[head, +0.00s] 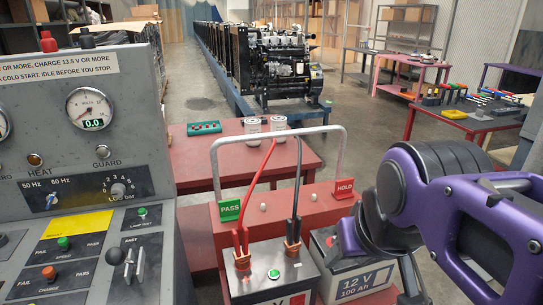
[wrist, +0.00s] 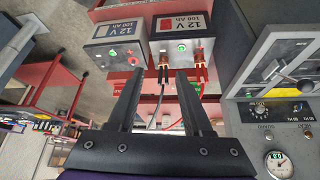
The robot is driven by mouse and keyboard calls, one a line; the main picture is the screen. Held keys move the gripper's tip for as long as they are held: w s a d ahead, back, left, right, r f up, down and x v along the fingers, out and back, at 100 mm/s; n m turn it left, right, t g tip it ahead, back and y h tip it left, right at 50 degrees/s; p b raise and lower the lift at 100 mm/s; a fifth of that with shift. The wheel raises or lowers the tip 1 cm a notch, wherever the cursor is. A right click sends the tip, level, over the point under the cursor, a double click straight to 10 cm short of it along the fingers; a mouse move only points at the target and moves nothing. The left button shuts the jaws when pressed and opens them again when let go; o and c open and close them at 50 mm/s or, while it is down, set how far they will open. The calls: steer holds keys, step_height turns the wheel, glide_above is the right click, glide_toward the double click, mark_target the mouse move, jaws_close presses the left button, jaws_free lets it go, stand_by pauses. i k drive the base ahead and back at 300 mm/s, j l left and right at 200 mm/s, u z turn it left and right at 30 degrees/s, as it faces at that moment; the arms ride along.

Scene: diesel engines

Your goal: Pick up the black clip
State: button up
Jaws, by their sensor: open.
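The black clip (head: 293,231) stands upright on a post of the front battery (head: 270,280), its copper jaws on the post and a black cable rising from it. A red clip (head: 240,240) grips the battery's other post, to the left. In the wrist view, which looks upside down, the black clip (wrist: 163,64) shows just beyond and between my fingertips. My gripper (wrist: 158,75) is open and empty, with both dark fingers apart. Whether the fingers reach beside the clip is hard to tell.
A second 12 V battery (head: 352,277) stands right beside the first. A grey metal hoop (head: 214,165) arches over the red stand (head: 322,200) with its PASS and HOLD signs. A control console (head: 120,170) fills the left. A red table (head: 190,175) with cans is behind.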

mark_target(293, 242)
steer(key=l+u, duration=0.4)
steer(key=l, duration=0.9)
steer(key=k, duration=0.05)
